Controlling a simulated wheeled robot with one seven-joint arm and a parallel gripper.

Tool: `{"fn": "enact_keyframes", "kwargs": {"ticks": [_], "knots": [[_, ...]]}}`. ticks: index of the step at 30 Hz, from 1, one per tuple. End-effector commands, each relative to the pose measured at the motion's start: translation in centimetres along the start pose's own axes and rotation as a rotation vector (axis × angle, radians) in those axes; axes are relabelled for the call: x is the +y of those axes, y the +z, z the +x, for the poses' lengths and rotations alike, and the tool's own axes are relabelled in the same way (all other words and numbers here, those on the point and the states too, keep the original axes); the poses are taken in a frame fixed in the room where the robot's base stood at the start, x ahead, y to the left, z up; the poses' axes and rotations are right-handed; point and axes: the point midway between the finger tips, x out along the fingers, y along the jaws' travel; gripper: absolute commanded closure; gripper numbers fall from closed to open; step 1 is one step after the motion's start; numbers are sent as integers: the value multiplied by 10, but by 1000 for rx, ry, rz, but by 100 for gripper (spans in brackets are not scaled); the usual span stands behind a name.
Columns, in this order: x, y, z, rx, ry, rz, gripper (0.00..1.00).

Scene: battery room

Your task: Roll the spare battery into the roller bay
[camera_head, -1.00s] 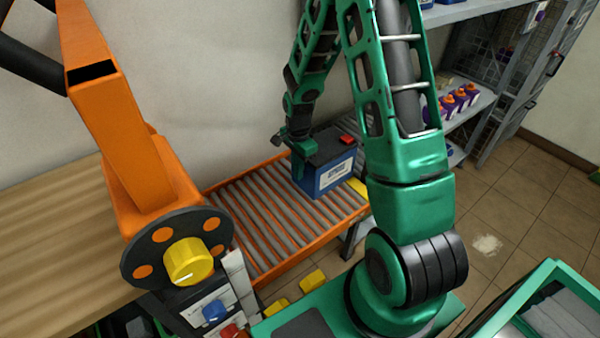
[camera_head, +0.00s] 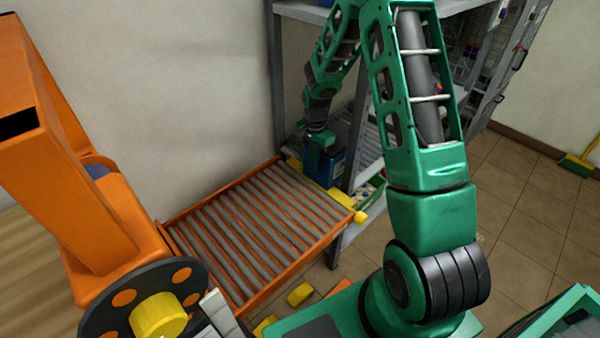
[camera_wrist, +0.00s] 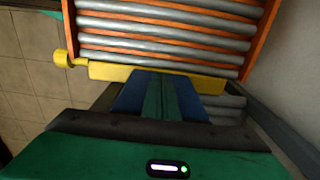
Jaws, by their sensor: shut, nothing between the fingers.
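The conveyor's rollers (camera_head: 254,222) are bare. A grey shelf post (camera_head: 358,120) stands close beside my gripper. An orange machine with a yellow knob (camera_head: 159,316) fills the left.

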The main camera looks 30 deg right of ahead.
Motion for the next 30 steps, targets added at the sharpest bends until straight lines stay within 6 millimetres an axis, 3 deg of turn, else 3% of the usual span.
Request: {"fn": "enact_keyframes", "kwargs": {"ticks": [4, 10, 23, 30], "knots": [[0, -32, 0, -2, -1, 0, 100], [0, -46, 0, -3, 0, -5, 100], [-1, -41, 0, -3, -1, -5, 100], [-1, -8, 1, -4, 0, -4, 100]]}}
